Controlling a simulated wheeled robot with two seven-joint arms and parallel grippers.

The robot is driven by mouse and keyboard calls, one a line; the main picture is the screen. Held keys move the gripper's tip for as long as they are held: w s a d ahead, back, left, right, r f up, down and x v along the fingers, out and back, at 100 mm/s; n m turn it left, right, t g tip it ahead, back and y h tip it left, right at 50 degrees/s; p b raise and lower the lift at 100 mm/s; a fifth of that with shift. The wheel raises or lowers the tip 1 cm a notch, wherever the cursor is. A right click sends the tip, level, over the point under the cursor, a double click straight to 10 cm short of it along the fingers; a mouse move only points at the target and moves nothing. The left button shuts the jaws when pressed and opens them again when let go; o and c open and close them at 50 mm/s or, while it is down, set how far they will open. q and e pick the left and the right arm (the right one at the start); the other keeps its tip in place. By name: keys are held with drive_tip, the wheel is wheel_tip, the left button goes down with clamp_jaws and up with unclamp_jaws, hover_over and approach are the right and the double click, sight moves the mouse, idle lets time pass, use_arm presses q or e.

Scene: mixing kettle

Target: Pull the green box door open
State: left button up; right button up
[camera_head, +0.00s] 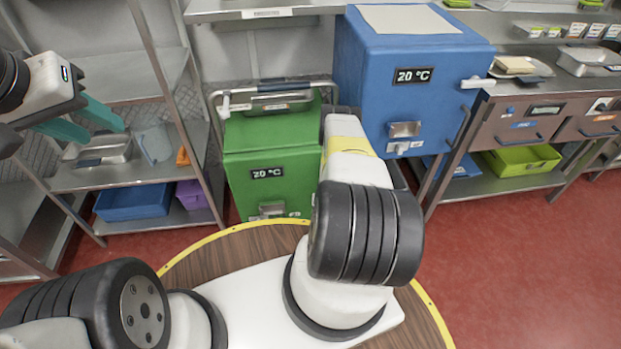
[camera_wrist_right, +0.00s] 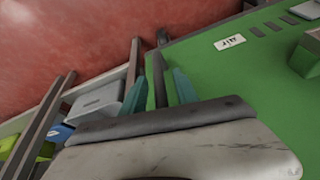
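The green box (camera_head: 273,170) stands below and left of the blue box in the head view, its front door seen shut with a "20 °C" display. My right arm covers its right edge and hides my right gripper there. In the right wrist view, the green door face (camera_wrist_right: 240,75) fills the right side. My right gripper (camera_wrist_right: 158,90) has teal fingers on either side of a dark bar (camera_wrist_right: 158,72), apparently the door handle, with small gaps showing. My left gripper (camera_head: 85,120) is open and empty at the upper left, in front of the shelving.
The blue box (camera_head: 408,65) stands to the right of the green one. A metal rack (camera_head: 130,180) with a blue bin (camera_head: 133,202) stands at left. A steel counter (camera_head: 540,115) with a lime bin (camera_head: 520,160) is at right. Red floor (camera_head: 530,250) is free at right.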

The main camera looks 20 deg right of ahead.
clamp_jaws()
idle(1.4)
